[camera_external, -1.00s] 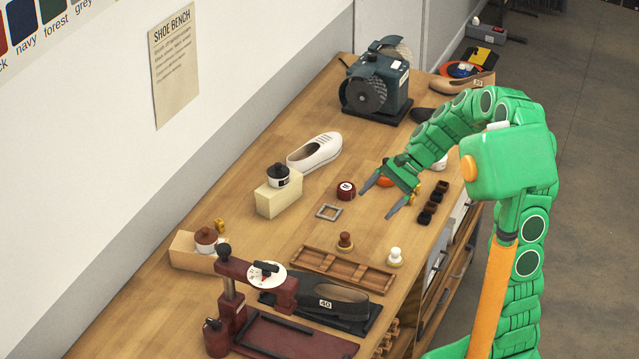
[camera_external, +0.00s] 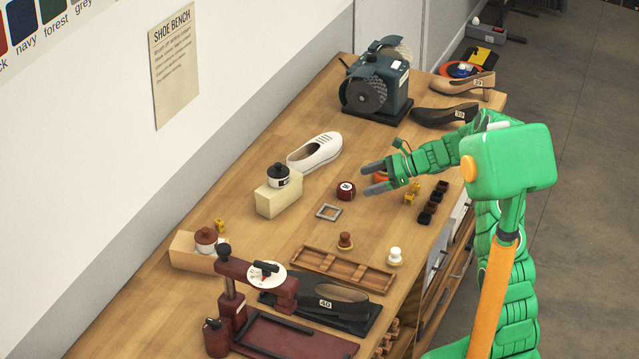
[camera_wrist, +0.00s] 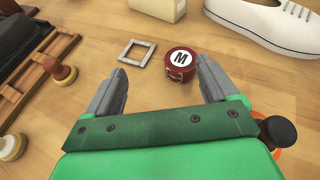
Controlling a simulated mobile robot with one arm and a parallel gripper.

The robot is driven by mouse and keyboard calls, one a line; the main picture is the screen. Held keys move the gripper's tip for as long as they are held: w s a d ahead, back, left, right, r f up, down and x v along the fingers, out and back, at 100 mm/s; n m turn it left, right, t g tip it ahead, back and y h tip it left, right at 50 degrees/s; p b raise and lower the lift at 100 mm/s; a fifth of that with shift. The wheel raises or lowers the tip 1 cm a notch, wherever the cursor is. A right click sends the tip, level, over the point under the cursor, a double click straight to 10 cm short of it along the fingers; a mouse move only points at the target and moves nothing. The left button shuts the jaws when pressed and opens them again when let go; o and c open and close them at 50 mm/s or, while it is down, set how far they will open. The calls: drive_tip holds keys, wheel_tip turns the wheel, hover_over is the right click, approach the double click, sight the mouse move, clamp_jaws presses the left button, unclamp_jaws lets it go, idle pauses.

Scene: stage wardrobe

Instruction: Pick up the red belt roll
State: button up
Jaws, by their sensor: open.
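The red belt roll (camera_external: 346,190) is a small dark red roll with a white label on top. It lies on the wooden bench, right of a small grey square frame (camera_external: 329,212). In the wrist view the belt roll (camera_wrist: 180,63) shows an "M" on its label and sits just beyond my fingertips, nearer the right finger. My gripper (camera_external: 370,178) is open and empty, low over the bench and just right of the roll. In the wrist view my gripper (camera_wrist: 162,75) has its two grey fingers spread wide.
A white shoe (camera_external: 315,152) and a cream block (camera_external: 278,197) with a jar stand behind the roll. A wooden tray (camera_external: 343,270) and stamps lie in front. Dark blocks (camera_external: 431,207) stand at the right edge.

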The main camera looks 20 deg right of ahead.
sight(351, 187)
drive_tip(key=shift+w+d+f+m+t, duration=0.4)
drive_tip(key=shift+w+d+f+m, duration=0.2)
drive_tip(key=shift+w+d+f, duration=0.45)
drive_tip(key=shift+w+f, duration=0.2)
drive_tip(key=shift+f, duration=0.2)
drive_tip(key=shift+s+x, duration=0.2)
drive_tip(key=shift+x, duration=3.6)
drive_tip(key=c, duration=1.2)
drive_tip(key=shift+r, duration=0.15)
